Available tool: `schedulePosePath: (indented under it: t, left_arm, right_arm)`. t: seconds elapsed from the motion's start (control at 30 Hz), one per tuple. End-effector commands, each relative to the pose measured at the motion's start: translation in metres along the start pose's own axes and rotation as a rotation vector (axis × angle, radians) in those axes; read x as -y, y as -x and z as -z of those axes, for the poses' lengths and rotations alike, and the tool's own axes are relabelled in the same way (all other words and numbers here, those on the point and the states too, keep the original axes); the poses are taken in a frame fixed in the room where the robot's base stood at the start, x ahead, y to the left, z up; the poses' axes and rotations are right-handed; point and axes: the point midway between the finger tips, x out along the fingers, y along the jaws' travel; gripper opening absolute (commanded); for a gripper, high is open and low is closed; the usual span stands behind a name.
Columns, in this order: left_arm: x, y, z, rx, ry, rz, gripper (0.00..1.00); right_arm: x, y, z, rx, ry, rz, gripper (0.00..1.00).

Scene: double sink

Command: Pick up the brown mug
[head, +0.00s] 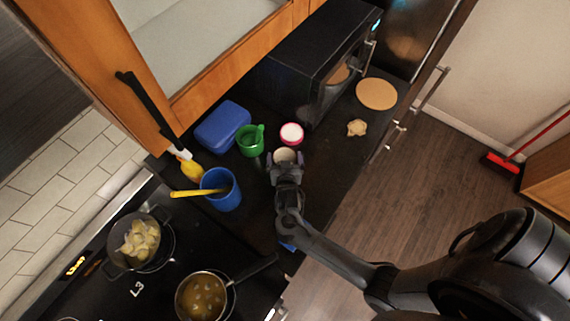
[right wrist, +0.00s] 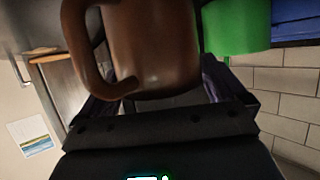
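The brown mug (head: 285,155) stands on the dark counter, and its pale inside shows from above in the head view. It fills the upper middle of the right wrist view (right wrist: 150,50), with its handle on the left side. My right gripper (head: 286,163) is at the mug, with one finger on each side of it. The fingers look spread, and whether they touch the mug is hard to see. My left gripper is not in view.
A green cup (head: 250,140), a pink-rimmed white container (head: 291,133) and a blue box (head: 221,126) stand close behind the mug. A blue utensil holder (head: 222,190) is to the left. A black microwave (head: 300,75) is behind. Pots (head: 205,296) sit on the stove.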

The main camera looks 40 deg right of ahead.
Motion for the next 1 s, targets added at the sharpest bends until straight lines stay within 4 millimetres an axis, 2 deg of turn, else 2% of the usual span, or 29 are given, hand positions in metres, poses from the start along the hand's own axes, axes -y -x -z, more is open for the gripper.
schedulePosePath:
  t: [0.03,0.33,0.77,0.87,1.0]
  left_arm:
    - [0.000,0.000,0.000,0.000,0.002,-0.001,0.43]
    - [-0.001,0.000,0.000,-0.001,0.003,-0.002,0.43]
    - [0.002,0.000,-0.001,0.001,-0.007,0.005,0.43]
    - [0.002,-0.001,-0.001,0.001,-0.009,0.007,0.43]
    - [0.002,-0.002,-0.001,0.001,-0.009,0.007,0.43]
  right_arm:
    - [0.000,0.000,0.000,0.000,0.000,0.000,0.89]
    - [0.000,0.000,0.000,0.000,0.000,0.000,0.44]
    - [0.000,0.003,0.007,-0.002,-0.001,0.000,0.44]
    - [0.000,0.006,0.015,-0.002,-0.003,0.000,0.44]
    - [0.001,0.015,0.038,-0.004,-0.006,0.000,0.44]
